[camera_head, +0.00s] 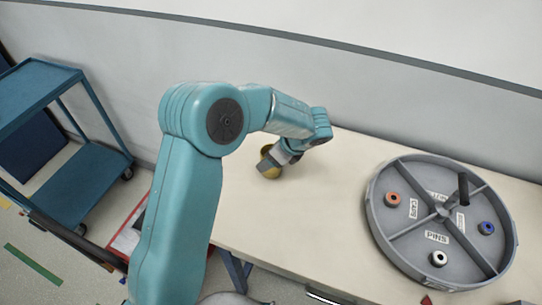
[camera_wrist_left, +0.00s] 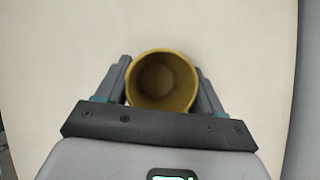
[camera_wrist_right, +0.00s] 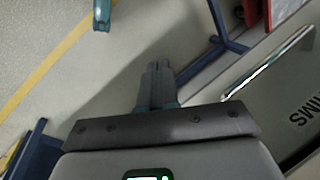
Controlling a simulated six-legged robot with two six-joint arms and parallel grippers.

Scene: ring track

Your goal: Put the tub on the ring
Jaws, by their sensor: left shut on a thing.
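A mustard-yellow tub (camera_head: 269,171) stands upright at the left part of the pale table, or just above it; I cannot tell which. My left gripper (camera_head: 277,157) is shut on the tub; the left wrist view shows its fingers (camera_wrist_left: 162,85) on either side of the round, empty tub (camera_wrist_left: 160,65). The grey ring (camera_head: 376,213) is a round, rimmed tray on the right of the table, split by crossing walls into labelled compartments. The tub is well apart from it, to its left. My right gripper (camera_wrist_right: 158,82) is empty, its fingers together, over the floor.
In the ring are an orange spool (camera_head: 392,199), a white spool (camera_head: 438,258) and a blue spool (camera_head: 486,228); a black post (camera_head: 463,188) stands up there. The table (camera_head: 330,190) is clear between tub and ring. A blue cart (camera_head: 85,180) stands at left.

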